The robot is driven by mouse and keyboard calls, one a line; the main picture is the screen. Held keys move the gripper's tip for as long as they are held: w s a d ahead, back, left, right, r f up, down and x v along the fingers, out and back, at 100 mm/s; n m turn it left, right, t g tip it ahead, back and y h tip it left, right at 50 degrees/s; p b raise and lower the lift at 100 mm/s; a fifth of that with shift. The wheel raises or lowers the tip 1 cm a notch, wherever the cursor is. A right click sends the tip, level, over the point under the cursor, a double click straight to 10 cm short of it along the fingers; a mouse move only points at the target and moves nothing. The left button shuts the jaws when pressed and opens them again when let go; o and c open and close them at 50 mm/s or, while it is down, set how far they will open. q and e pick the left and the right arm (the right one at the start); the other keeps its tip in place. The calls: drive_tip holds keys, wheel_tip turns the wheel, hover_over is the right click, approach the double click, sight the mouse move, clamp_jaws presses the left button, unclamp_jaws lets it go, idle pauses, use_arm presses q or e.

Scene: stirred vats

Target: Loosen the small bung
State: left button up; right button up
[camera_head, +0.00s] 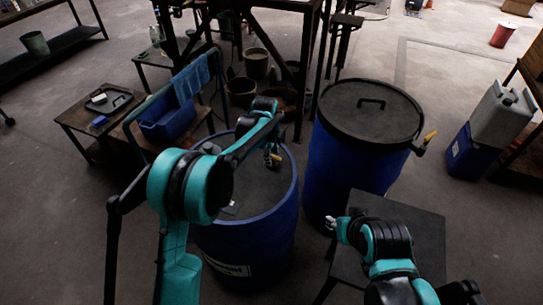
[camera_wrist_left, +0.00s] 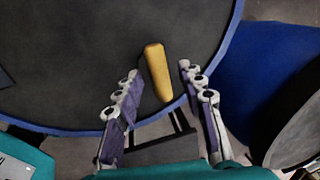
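The near blue drum (camera_head: 247,250) has a dark lid inside its rim, and my left arm crosses over it. My left gripper (camera_head: 273,158) is above the right part of that lid. In the left wrist view its two fingers (camera_wrist_left: 157,70) are spread, with a yellow bar-shaped handle (camera_wrist_left: 158,72) between them and gaps on both sides. The handle lies over the drum lid (camera_wrist_left: 75,60), near the rim. I cannot make out a small bung in either view. My right gripper (camera_head: 331,224) is small beside the dark stool; its opening is unclear.
A second blue drum (camera_head: 345,160) with a black handled lid (camera_head: 372,112) stands to the right, a yellow-ended lever (camera_head: 430,137) at its side. A dark stool (camera_head: 415,220) stands in front. A blue bin (camera_head: 168,122) is on a low table behind.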

use_arm(q)
clamp_jaws()
drive_tip(key=shift+n, duration=0.4)
drive_tip(key=n+p, duration=0.1)
drive_tip(key=n, duration=0.2)
drive_tip(key=shift+d+r+n+y+p, duration=0.1)
drive_tip(key=shift+n+y+p, duration=0.25)
drive_tip(key=shift+n+y, duration=0.05)
drive_tip(key=n+p, duration=0.1)
drive_tip(key=n, duration=0.3)
drive_tip(key=shift+d+y, duration=0.1)
drive_tip(key=shift+y, duration=0.3)
drive_tip(key=n+p, duration=0.1)
drive_tip(key=n, duration=0.4)
drive_tip(key=shift+y, duration=0.4)
drive_tip(key=n+g, duration=0.1)
drive_tip(key=n, duration=0.3)
drive_tip(key=shift+w+p, duration=0.15)
drive_tip(key=shift+p, duration=0.25)
drive_tip(key=shift+n, duration=0.4)
